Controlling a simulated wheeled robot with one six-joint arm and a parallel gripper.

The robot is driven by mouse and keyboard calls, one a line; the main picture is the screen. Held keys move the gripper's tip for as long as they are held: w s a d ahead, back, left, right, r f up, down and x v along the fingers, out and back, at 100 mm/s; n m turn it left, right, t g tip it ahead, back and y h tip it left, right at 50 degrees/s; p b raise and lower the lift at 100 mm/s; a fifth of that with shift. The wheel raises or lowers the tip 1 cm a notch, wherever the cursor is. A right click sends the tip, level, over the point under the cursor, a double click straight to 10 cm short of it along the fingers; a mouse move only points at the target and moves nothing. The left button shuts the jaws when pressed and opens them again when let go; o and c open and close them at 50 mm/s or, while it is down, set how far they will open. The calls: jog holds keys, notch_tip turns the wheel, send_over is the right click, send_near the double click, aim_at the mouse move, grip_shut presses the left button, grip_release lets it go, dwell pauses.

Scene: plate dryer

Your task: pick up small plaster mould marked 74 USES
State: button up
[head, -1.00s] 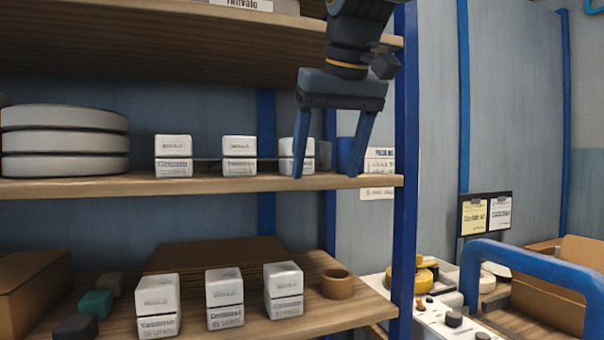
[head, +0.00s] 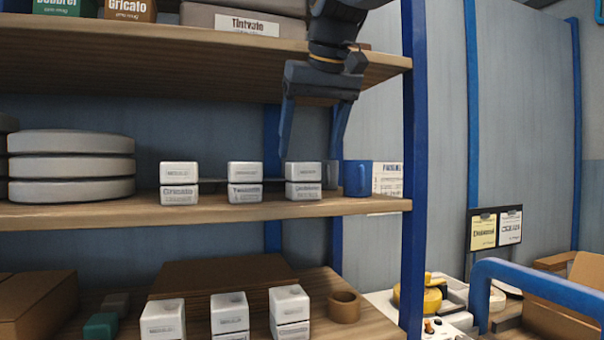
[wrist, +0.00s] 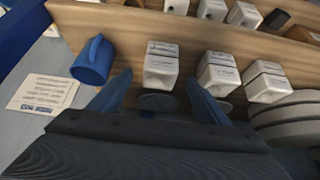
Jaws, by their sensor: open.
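Small white block-shaped plaster moulds with printed labels stand on two shelves. On the middle shelf are a left mould (head: 179,184), a centre mould (head: 245,182) and a right mould (head: 303,182). A lower row holds another left mould (head: 162,321), a centre one (head: 230,315) and a right one (head: 289,312). The small print is too blurred to tell which reads 74 USES. My gripper (head: 309,154) is open and empty, its fingertips near the top of the right middle-shelf mould. In the wrist view that mould (wrist: 161,66) shows between the fingertips, apart from them.
A blue mug (head: 356,178) stands just right of that mould, near the blue shelf post (head: 413,170). Stacked round discs (head: 71,166) lie at the left. The upper shelf (head: 200,60) hangs above. A brown ring (head: 344,307) sits on the lower shelf.

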aim_at(303, 163)
jog(key=shift+w+a, duration=0.25)
jog(key=shift+w, duration=0.55)
jog(key=shift+p+x, duration=0.7)
jog(key=shift+x, duration=1.85)
jog(key=c, duration=1.4)
jog(key=shift+o, duration=0.2)
jog(key=shift+r, duration=0.1)
jog(key=shift+r+p, duration=0.1)
jog(key=shift+p, duration=0.2)
